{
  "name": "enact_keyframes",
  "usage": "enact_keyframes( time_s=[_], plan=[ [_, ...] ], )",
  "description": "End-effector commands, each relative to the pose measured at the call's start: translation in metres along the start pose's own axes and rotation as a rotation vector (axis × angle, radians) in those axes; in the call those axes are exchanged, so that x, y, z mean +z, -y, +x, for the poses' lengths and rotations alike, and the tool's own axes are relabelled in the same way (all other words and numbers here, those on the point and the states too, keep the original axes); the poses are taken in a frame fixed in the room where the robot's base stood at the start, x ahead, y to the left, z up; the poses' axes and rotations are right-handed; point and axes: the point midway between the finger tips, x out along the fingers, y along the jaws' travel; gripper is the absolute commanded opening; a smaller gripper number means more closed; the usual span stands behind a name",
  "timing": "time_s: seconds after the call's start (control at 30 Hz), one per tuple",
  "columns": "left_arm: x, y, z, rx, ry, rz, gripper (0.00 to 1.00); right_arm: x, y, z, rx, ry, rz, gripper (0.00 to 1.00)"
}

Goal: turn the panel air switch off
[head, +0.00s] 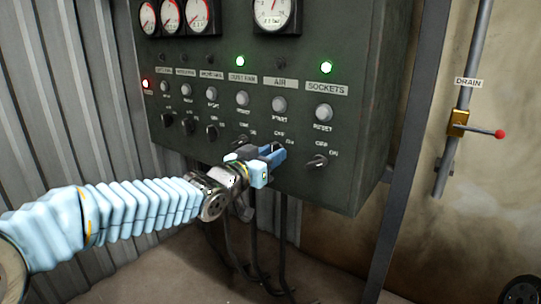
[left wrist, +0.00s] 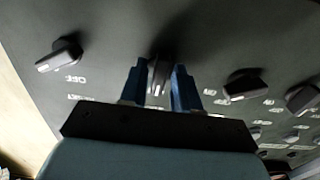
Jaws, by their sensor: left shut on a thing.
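The dark green control panel (head: 345,125) fills the middle of the head view. The AIR label (head: 280,83) sits above a grey round button (head: 279,105), and the lamp above that label looks dark. My left gripper (head: 272,156) is at the rotary switch below this button, with its blue fingers against the panel. In the left wrist view the black air switch knob (left wrist: 158,75) stands between the two fingers, and they are shut on it. The knob is mostly hidden by the fingers in the head view. My right gripper is not in view.
The SOCKETS switch (head: 316,162) is to the right of the gripper, and the DUST FAN lamp (head: 240,61) and sockets lamp (head: 326,67) glow green. Other black knobs (head: 189,125) are to the left. Cables (head: 284,240) hang below. A red-tipped drain lever (head: 499,134) is on the right wall.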

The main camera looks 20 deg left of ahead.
Motion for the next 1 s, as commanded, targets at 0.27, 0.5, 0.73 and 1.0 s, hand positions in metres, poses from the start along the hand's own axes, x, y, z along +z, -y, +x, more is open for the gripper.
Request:
enact_keyframes(
  time_s=[0.27,0.5,0.73,1.0],
  plan=[
    [0.002,0.000,0.000,0.000,0.004,0.000,0.40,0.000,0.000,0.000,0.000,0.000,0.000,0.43],
    [0.001,0.000,0.000,0.000,0.002,0.001,0.40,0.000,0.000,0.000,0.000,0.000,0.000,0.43],
    [0.000,0.000,-0.022,-0.001,0.000,0.004,0.40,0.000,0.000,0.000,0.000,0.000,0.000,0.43],
    [-0.002,0.000,-0.089,-0.001,-0.001,0.002,0.40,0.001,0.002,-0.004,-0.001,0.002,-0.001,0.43]
  ],
)
